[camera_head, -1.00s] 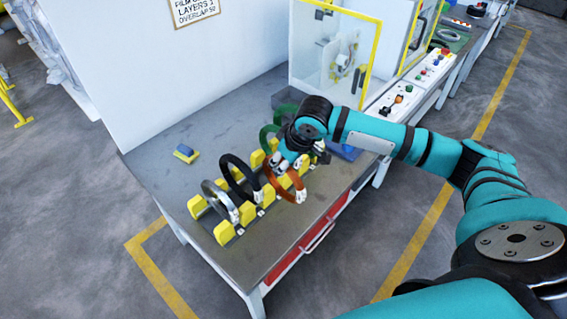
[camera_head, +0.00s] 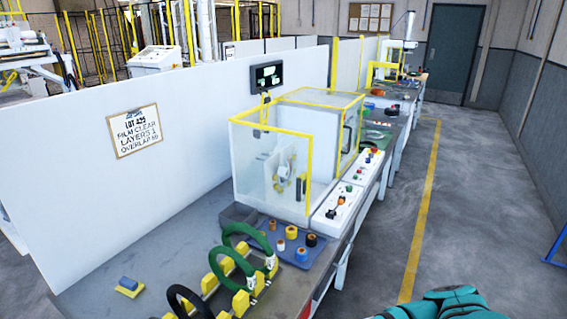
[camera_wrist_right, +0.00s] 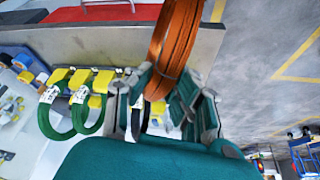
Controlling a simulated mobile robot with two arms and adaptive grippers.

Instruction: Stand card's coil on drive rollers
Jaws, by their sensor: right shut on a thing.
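My right gripper (camera_wrist_right: 163,96) is shut on an orange coil (camera_wrist_right: 176,42), which stands up between its fingers in the right wrist view. The gripper and this coil are outside the head view; only a piece of my right arm shows at its bottom right. The card (camera_head: 134,130) hangs on the white partition; I read "film clear" and "overlap 50", but the rest is small. The wrapping machine (camera_head: 272,150) has clear yellow-framed panels; roller-like parts (camera_head: 282,172) show inside, partly obscured by the panel. My left gripper is not in view.
Two green coils (camera_head: 240,226) and a black coil (camera_head: 176,294) stand in the yellow-block rack (camera_head: 241,302). A blue mat (camera_head: 268,247) holds several small rolls. A control panel (camera_head: 338,205) lies right of the machine. A blue-and-yellow block (camera_head: 129,286) lies on the table.

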